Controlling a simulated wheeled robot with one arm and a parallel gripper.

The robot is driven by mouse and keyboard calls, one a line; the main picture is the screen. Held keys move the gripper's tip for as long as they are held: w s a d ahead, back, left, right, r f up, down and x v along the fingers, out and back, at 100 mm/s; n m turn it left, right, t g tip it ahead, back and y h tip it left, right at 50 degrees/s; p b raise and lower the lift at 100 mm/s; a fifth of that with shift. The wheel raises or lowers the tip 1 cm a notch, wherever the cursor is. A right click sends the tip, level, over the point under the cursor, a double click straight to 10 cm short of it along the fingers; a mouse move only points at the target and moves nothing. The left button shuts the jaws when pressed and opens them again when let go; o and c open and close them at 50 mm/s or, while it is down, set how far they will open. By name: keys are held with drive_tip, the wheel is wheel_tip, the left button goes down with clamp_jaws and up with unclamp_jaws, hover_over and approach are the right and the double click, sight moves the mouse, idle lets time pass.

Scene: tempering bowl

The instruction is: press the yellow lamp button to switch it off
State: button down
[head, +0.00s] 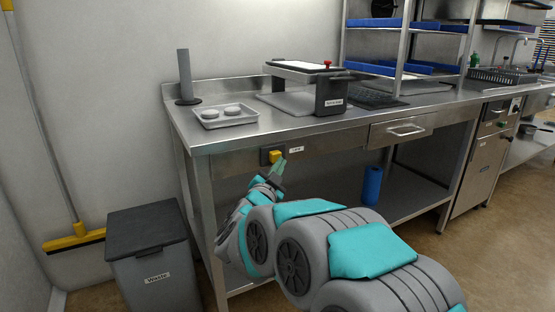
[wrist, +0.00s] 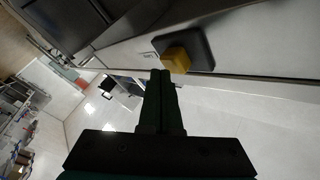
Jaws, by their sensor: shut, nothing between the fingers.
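The yellow lamp button (head: 274,156) sits on a dark square plate on the front edge of the steel table (head: 330,135), left of a small white label (head: 297,149). In the wrist view the yellow button (wrist: 176,60) stands out from its dark plate (wrist: 201,48). My gripper (head: 281,163) is shut and empty, just in front of and below the button in the head view. In the wrist view the shut fingertips (wrist: 161,74) are close to the button's lower left edge. I cannot tell whether they touch it.
A tray with two round pale items (head: 225,116) and a dark labelled box (head: 331,95) stand on the table. A drawer handle (head: 406,130) sticks out to the right. A waste bin (head: 151,255) stands at the left. A blue cylinder (head: 372,185) is on the lower shelf.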

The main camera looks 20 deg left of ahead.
drive_tip(key=shift+w+a, duration=0.4)
drive_tip(key=shift+a, duration=0.05)
idle(0.7)
drive_tip(key=shift+s+d, duration=0.1)
drive_tip(key=shift+s+d+b, duration=0.35)
drive_tip(key=shift+s+d, duration=0.3)
drive_tip(key=shift+d, duration=0.15)
drive_tip(key=s+d+b, duration=0.1)
drive_tip(key=s+d, duration=0.3)
drive_tip(key=shift+d+b, duration=0.3)
idle(0.3)
drive_tip(key=shift+w, duration=0.1)
